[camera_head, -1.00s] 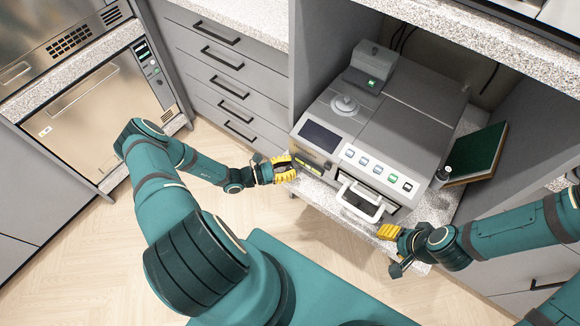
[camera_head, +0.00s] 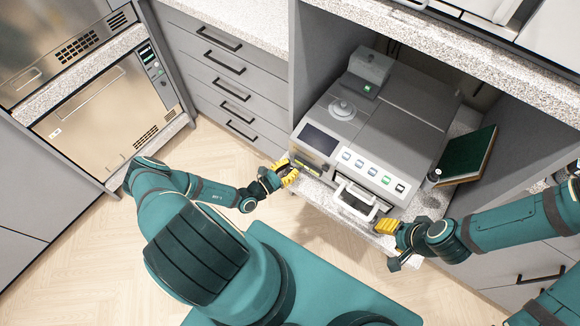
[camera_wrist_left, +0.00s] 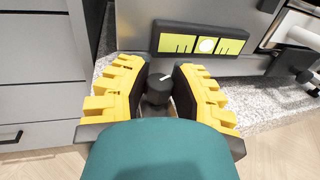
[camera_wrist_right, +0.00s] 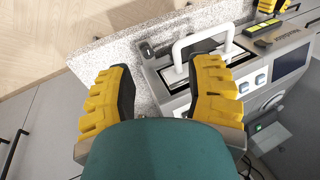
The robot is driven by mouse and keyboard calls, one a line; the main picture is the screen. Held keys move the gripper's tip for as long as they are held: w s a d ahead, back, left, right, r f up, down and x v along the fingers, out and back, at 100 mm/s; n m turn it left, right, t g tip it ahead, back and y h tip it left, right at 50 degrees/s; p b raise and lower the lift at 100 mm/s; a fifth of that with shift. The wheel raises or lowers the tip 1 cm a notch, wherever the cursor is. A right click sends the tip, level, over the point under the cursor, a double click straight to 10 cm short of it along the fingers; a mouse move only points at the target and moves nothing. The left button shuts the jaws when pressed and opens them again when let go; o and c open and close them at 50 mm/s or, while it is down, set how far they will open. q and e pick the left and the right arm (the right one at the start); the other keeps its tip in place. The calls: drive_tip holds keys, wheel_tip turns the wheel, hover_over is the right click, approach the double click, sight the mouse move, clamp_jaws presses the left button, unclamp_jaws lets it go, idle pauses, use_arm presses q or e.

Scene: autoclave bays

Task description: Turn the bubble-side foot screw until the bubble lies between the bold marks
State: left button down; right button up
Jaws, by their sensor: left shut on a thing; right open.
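The bubble-side foot screw is a black knob (camera_wrist_left: 158,88) with a white mark on top. It stands under the machine's front left corner, between the fingers of my left gripper (camera_wrist_left: 158,80), which is shut on it. The level vial (camera_wrist_left: 170,41), a yellow-green strip with black marks, sits on the machine's front just above. Its pale round bubble (camera_wrist_left: 206,45) shows near the middle, between two groups of marks; the exact margins are too small to judge. My left gripper (camera_head: 289,172) also shows in the head view. My right gripper (camera_head: 386,227) is open and empty by the shelf's front edge.
The grey machine (camera_head: 385,110) stands on a speckled shelf (camera_head: 318,196) in an open bay. Its white front handle (camera_head: 357,197) sticks out between my grippers.

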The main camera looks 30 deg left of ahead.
use_arm(q)
drive_tip(key=c, duration=1)
unclamp_jaws()
drive_tip(key=v, duration=1.2)
drive_tip(key=s+d+r+m+g+h, duration=0.15)
drive_tip(key=d+r+m+g, duration=0.25)
drive_tip(key=d+m+g, duration=0.6)
drive_tip(key=s+d+r+m+g+h, duration=0.1)
drive_tip(key=s+d+r+m+g, duration=0.25)
drive_tip(key=d+m+g, duration=0.7)
drive_tip(key=w+r+m+t+y, duration=0.1)
drive_tip(key=w+r+m, duration=0.1)
drive_tip(key=r+m, duration=0.1)
drive_tip(key=w+r+m+t+y, duration=0.2)
drive_tip(key=r+m, duration=0.1)
drive_tip(key=w+r+m+t+y, duration=0.1)
drive_tip(key=w+r+m+t, duration=0.1)
drive_tip(key=r+m, duration=0.1)
drive_tip(key=shift+d+r+m+y, duration=0.1)
drive_tip(key=shift+d+m+y, duration=0.2)
drive_tip(key=shift+m, duration=0.25)
